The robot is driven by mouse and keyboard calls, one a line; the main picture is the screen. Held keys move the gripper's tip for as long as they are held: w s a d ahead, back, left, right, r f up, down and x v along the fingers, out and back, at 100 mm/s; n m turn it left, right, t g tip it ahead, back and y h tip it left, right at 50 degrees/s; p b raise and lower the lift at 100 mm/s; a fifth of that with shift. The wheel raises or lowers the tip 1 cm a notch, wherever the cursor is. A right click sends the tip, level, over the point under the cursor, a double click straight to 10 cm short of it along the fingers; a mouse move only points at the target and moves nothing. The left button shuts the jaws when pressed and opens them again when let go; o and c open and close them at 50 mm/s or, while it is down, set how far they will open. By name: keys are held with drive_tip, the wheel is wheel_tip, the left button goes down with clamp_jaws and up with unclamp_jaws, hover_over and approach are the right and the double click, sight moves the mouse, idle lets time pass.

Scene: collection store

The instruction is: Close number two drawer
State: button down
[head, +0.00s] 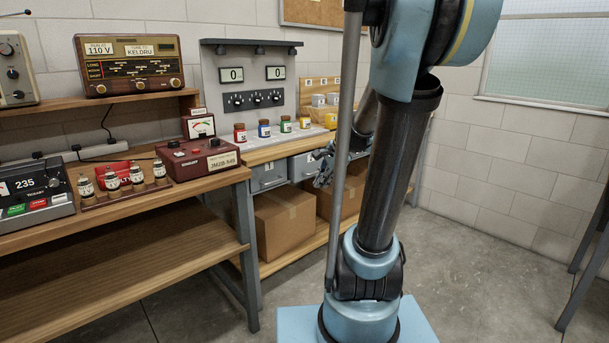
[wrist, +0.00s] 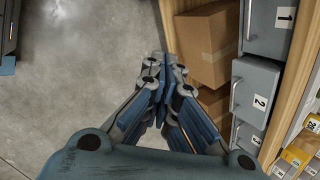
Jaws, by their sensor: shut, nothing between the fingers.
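The number two drawer (wrist: 246,98) shows in the wrist view as a grey drawer with a pale handle and a white "2" label. It lies between the number one drawer (wrist: 262,32) and a third grey drawer (wrist: 246,138). In the head view it seems to be the grey drawer (head: 302,166) just left of my gripper, its label unreadable. In the head view my gripper (head: 322,168) is partly hidden by my arm.
Cardboard boxes (wrist: 205,45) stand on a low shelf under the drawers. Small jars (head: 264,129) line the counter above. A wooden bench (head: 150,240) with instruments stands at left. Open concrete floor (wrist: 80,70) lies left of my gripper in the wrist view.

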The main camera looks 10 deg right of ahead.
sight(299, 166)
drive_tip(key=w+d+f+m+t+y, duration=0.1)
drive_tip(key=w+d+m+t+y, duration=0.2)
drive_tip(key=w+m, duration=1.35)
drive_tip(key=shift+w+a+f+n+h, duration=0.2)
drive_tip(key=shift+w+a+f+n, duration=0.65)
drive_tip(key=shift+w, duration=1.15)
drive_tip(key=shift+w+a+f+n+h, duration=0.25)
drive_tip(key=shift+w+a+f, duration=1.05)
drive_tip(key=shift+w, duration=0.75)
drive_tip(key=shift+w+a+f+n+h, duration=0.15)
drive_tip(key=shift+w+a+f+n, duration=0.55)
drive_tip(key=shift+w+f, duration=1)
drive_tip(key=shift+w+a+r, duration=0.1)
drive_tip(key=shift+w+r, duration=0.25)
drive_tip(key=shift+w+a, duration=0.75)
drive_tip(key=shift+w, duration=0.25)
drive_tip(key=shift+w+a, duration=0.7)
drive_tip(key=shift+w, duration=0.3)
drive_tip(key=shift+r, duration=0.1)
